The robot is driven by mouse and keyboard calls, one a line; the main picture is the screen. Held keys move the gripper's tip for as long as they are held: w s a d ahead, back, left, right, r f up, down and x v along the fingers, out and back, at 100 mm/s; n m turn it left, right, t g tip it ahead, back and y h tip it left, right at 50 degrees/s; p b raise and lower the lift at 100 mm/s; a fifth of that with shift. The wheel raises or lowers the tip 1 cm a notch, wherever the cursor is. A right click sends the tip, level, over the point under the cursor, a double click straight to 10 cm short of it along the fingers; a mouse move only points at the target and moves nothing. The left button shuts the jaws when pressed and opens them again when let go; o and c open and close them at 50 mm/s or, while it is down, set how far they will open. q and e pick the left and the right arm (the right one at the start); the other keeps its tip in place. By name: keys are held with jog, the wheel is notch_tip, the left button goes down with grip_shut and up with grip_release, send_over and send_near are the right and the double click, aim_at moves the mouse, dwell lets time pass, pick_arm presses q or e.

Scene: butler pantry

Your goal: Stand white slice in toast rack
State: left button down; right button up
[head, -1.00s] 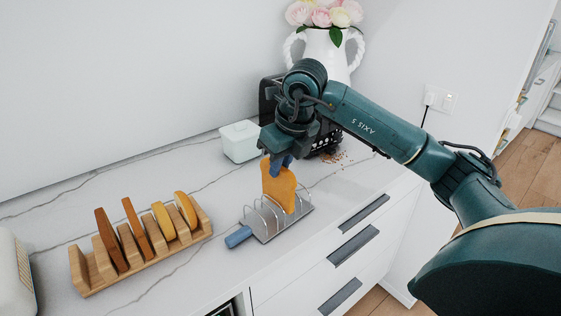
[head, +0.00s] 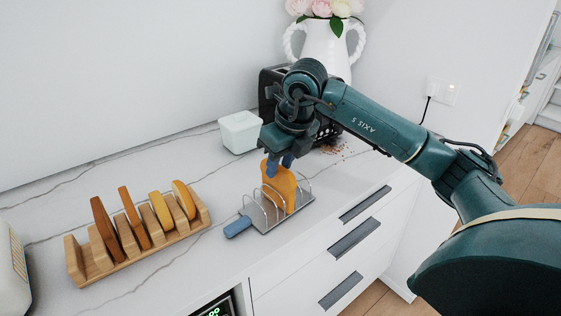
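The golden-yellow bread slice (head: 279,190), which I take for the white slice, stands upright among the wire loops of the metal toast rack (head: 262,222). Its lower edge is down at the rack's base, partly hidden by wires. My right gripper (head: 279,162) is right above the rack. Its blue fingertips are at the slice's top edge and look spread apart, one on each side. Whether they still touch the slice is hard to see. My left gripper is not in view.
A wooden slotted holder (head: 128,262) with brown and yellow slices stands at the left. Crumbs lie near the toaster. The counter's front edge is close to the rack.

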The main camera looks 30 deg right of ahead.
jog(key=shift+o, duration=0.8)
jog(key=shift+r, duration=0.25)
jog(key=v, duration=1.2)
jog(key=shift+s+r, duration=0.2)
jog(key=shift+r, duration=0.1)
jog(key=shift+s+f, duration=0.1)
